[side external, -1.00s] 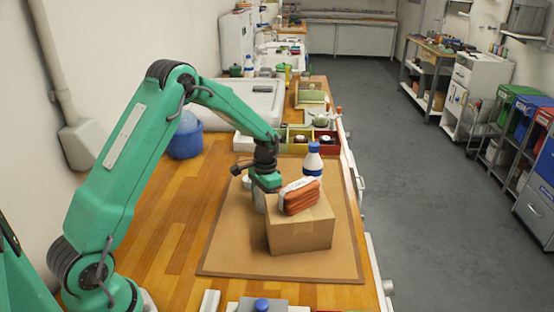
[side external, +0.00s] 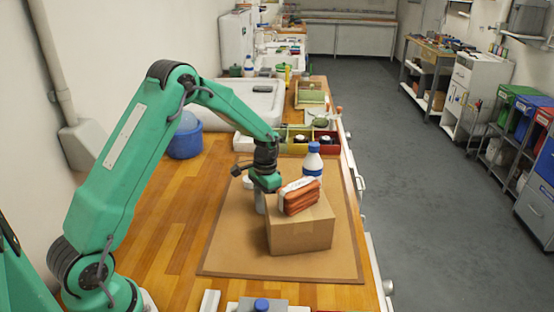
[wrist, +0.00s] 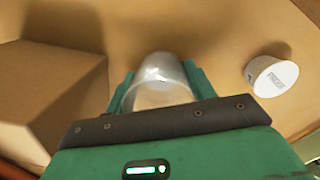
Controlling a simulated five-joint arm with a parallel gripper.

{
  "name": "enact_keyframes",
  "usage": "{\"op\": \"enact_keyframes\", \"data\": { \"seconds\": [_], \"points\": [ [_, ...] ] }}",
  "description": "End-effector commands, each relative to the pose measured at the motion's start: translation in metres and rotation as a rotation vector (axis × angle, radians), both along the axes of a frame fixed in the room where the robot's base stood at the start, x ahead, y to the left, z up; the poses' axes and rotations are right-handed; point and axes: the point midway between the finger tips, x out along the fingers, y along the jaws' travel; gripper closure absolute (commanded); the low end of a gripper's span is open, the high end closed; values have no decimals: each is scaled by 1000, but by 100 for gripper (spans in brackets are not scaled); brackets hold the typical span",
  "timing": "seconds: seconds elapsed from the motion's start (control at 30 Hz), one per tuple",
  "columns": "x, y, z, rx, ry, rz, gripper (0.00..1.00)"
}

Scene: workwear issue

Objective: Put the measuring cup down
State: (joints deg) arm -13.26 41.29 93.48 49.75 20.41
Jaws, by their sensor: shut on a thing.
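My gripper (wrist: 160,84) is shut on a pale, see-through cup, the measuring cup (wrist: 162,72), which sits between its two green fingers in the wrist view. In the side view my gripper (side external: 262,190) points down over the brown mat (side external: 225,245), close to the left of a cardboard box (side external: 300,237).
The box also shows in the wrist view (wrist: 50,90), left of the cup. A folded orange-brown bundle (side external: 300,200) lies on it. A blue-capped white bottle (side external: 313,163) stands behind. A white labelled tub (wrist: 270,76) is right of the cup. The mat's left side is clear.

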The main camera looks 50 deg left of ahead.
Motion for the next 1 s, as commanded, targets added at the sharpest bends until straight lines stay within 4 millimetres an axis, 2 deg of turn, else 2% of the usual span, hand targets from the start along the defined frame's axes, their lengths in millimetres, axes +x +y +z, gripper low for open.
{"op": "enact_keyframes", "data": {
  "seconds": [0.27, 0.8, 1.0],
  "points": [
    [1, 0, 11, 1, -2, 0, 72],
    [1, 0, 85, 1, -2, 0, 72],
    [1, 0, 99, 0, -1, 0, 72]
  ]
}}
